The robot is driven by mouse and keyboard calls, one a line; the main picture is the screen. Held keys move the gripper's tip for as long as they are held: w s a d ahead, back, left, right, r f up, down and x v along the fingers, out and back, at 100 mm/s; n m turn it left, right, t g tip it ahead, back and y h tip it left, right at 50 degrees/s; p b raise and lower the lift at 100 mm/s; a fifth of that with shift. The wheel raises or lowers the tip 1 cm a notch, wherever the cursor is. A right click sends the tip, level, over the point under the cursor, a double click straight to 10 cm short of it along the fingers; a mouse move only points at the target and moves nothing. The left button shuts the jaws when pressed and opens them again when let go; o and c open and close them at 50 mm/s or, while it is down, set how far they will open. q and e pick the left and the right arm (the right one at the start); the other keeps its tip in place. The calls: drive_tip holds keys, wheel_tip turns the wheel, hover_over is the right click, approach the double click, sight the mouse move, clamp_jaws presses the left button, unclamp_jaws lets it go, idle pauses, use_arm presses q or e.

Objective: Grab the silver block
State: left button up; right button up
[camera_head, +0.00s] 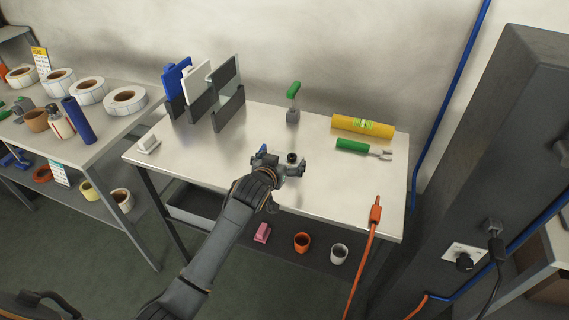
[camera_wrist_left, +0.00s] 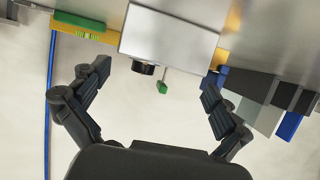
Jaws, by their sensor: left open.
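The silver block (camera_wrist_left: 170,35) shows in the left wrist view as a plain pale grey box at the top middle. It lies beyond the open fingers of my left gripper (camera_wrist_left: 157,78), roughly in line with the gap between them. A short black round part (camera_wrist_left: 143,67) shows at its lower edge. In the head view my left gripper (camera_head: 283,161) is over the middle of the white table, fingers spread. There it covers most of the block, and a small black knob (camera_head: 291,157) shows between the fingers. My right gripper is not in view.
On the white table (camera_head: 340,195) stand a green-handled tool (camera_head: 293,101), a yellow roll (camera_head: 363,126), a green-handled fork tool (camera_head: 361,148), a white piece (camera_head: 148,144) and upright holders (camera_head: 228,110). An orange cable (camera_head: 375,215) hangs over the front right.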

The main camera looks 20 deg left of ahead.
use_arm(q)
drive_tip(key=shift+w, duration=0.1)
clamp_jaws()
idle(0.4)
